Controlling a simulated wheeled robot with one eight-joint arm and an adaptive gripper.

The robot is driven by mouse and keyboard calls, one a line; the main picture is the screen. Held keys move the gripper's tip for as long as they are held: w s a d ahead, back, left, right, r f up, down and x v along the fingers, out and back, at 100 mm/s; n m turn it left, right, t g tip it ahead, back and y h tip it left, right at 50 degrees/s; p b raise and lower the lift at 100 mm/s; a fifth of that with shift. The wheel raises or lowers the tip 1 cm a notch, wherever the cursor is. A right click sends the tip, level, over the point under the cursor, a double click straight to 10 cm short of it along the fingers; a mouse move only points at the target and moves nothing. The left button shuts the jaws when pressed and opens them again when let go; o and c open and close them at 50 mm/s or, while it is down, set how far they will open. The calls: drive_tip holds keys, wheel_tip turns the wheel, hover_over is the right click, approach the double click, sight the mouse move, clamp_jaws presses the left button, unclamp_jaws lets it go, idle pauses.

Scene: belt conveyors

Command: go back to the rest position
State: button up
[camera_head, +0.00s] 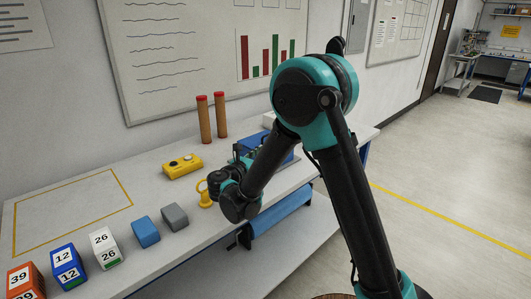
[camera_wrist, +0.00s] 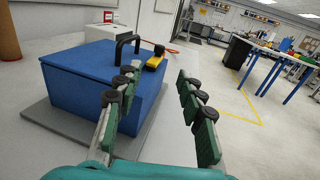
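My gripper (camera_wrist: 158,98) shows in the wrist view with its two green-padded fingers spread wide apart. Nothing is held between them. Beyond the fingers is a blue box (camera_wrist: 75,82) with a black handle and a yellow piece on top, resting on a grey plate. In the head view my arm rises from the lower right, bends at a high elbow and comes down over the bench. The wrist is near the bench's front edge, and the blue box (camera_head: 282,155) is partly hidden behind the arm.
The white bench (camera_head: 160,220) carries several numbered and plain blocks, a yellow control box (camera_head: 182,166), a yellow ring stand (camera_head: 204,195) and two red-topped brown cylinders (camera_head: 204,120). A blue roller (camera_head: 282,211) is below the bench edge. Open floor (camera_head: 445,190) lies at right.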

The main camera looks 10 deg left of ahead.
drive_tip(key=s+d+f+m+g, duration=0.25)
drive_tip(key=d+m, duration=0.25)
drive_tip(key=d, duration=0.4)
drive_tip(key=s+d+f+m+g, duration=0.2)
drive_tip(key=d+m+g, duration=0.15)
drive_tip(key=d, duration=0.55)
drive_tip(key=s+d+f+m+g, duration=0.25)
drive_tip(key=d+m, duration=0.35)
drive_tip(key=d, duration=0.3)
drive_tip(key=s+d+f+m+g+y, duration=0.2)
drive_tip(key=s+d+f+m+y, duration=0.1)
drive_tip(key=s+m, duration=0.5)
drive_tip(key=s+d+f+m+g+y, duration=0.1)
drive_tip(key=s+f+m+y, duration=0.3)
drive_tip(key=s+m, duration=0.4)
drive_tip(key=s+d+f, duration=0.1)
drive_tip(key=s, duration=0.2)
drive_tip(key=shift+s+d+m+g, duration=0.15)
drive_tip(key=shift+d+m+g, duration=0.2)
drive_tip(key=shift+d, duration=0.05)
